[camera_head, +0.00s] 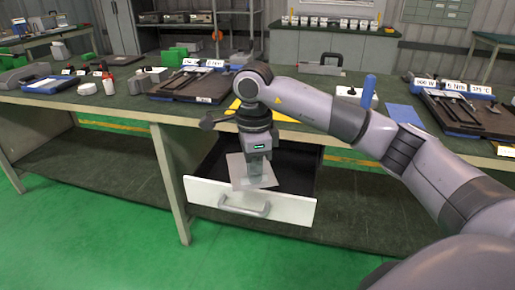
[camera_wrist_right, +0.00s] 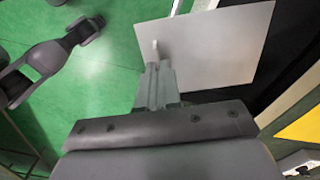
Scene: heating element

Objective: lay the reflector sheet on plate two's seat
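A thin pale grey sheet (camera_head: 240,172), which looks like the reflector sheet, is at my right gripper (camera_head: 258,178), over the front of the open drawer. In the right wrist view the sheet (camera_wrist_right: 222,45) spreads out flat beyond my right gripper (camera_wrist_right: 157,75). The fingers are close together at the sheet's near edge and appear shut on it. Dark plate assemblies (camera_head: 198,84) lie on the bench to the left, and more (camera_head: 470,112) lie to the right. I cannot tell which is plate two, nor see its seat. My left gripper is not in view.
The white-fronted drawer (camera_head: 215,196) stands open below the green bench (camera_head: 115,103). A blue-handled tool (camera_head: 369,90) stands upright on the bench, beside a blue sheet (camera_head: 404,114).

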